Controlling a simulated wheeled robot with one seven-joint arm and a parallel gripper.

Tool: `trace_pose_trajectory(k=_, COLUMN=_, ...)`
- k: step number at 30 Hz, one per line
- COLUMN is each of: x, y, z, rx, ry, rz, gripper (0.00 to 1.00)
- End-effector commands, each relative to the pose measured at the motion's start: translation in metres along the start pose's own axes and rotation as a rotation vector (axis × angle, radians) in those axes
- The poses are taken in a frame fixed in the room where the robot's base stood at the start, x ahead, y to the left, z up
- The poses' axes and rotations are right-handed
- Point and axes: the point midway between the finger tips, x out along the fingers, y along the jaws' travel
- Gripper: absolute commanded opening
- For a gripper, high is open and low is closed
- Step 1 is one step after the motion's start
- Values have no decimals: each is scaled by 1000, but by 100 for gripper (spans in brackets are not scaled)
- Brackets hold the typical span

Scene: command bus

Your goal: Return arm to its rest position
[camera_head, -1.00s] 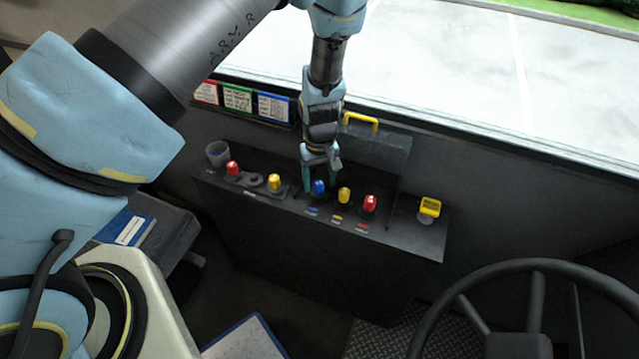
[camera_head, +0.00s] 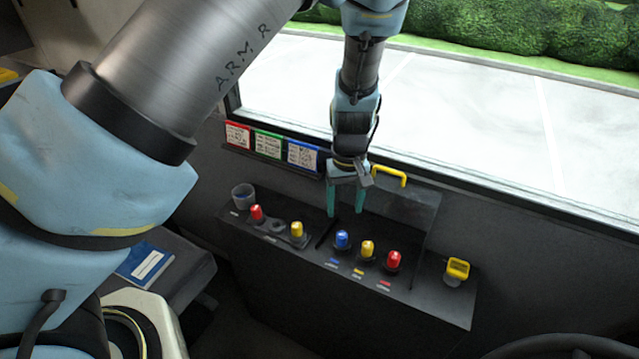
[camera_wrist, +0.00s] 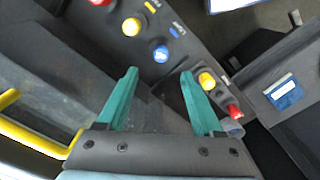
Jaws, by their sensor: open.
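My gripper (camera_head: 346,199) is open and empty above the back edge of the black console (camera_head: 400,300). Its two teal fingers point down, apart, behind the blue knob (camera_head: 342,240) in the head view. In the wrist view my gripper (camera_wrist: 157,95) shows its spread fingers with nothing between them but console surface. The blue knob (camera_wrist: 161,53) stands ahead of the fingertips there. My arm reaches across the head view from the left and bends down at the window.
The console bears two yellow knobs (camera_head: 367,249) (camera_head: 297,230), two red knobs (camera_head: 394,259) (camera_head: 256,213), a cup (camera_head: 243,196) and a yellow-topped item (camera_head: 457,269). A yellow handle (camera_head: 390,174) rises behind. Colored cards (camera_head: 268,145) hang below the window. A blue book (camera_head: 145,264) lies left.

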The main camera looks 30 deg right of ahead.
Motion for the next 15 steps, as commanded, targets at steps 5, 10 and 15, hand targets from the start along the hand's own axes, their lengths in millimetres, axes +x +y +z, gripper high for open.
trace_pose_trajectory(k=5, x=0, y=0, z=0, rx=0, ry=0, rz=0, gripper=68)
trace_pose_trajectory(k=10, x=-9, y=-19, z=-10, rx=-24, ry=-6, rz=7, gripper=68)
trace_pose_trajectory(k=15, x=-41, y=-85, z=-34, rx=-92, ry=-18, rz=33, gripper=68)
